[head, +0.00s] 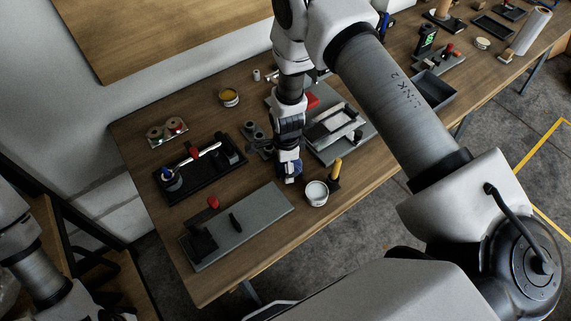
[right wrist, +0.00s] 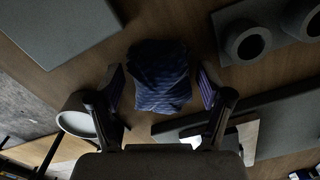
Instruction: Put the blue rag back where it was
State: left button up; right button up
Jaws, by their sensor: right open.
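The blue rag (right wrist: 158,76) lies as a folded, striped dark bundle on the wooden table in the right wrist view. My right gripper (right wrist: 160,95) is open above the rag, with one finger on each side of it. Bare wood shows between the rag and each finger. In the head view my right gripper (head: 289,172) points down at the table between the grey cylinders and the white can. It largely hides the rag there. Only part of my left arm shows at the lower left; its fingers are not in view.
A white can (head: 316,194) and a yellow-handled tool (head: 335,172) stand close right of the gripper. Grey cylinders (head: 254,134), a black tray (head: 199,168), a grey fixture (head: 338,130) and a grey board (head: 237,225) surround it. Bare wood (head: 262,255) lies toward the front edge.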

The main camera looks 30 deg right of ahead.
jog(key=shift+r, duration=0.5)
notch_tip(320, 180, up, 6)
jog(key=shift+r+b, duration=0.1)
jog(key=shift+b, duration=0.75)
jog(key=shift+s+r, duration=0.1)
jog(key=shift+r, duration=0.25)
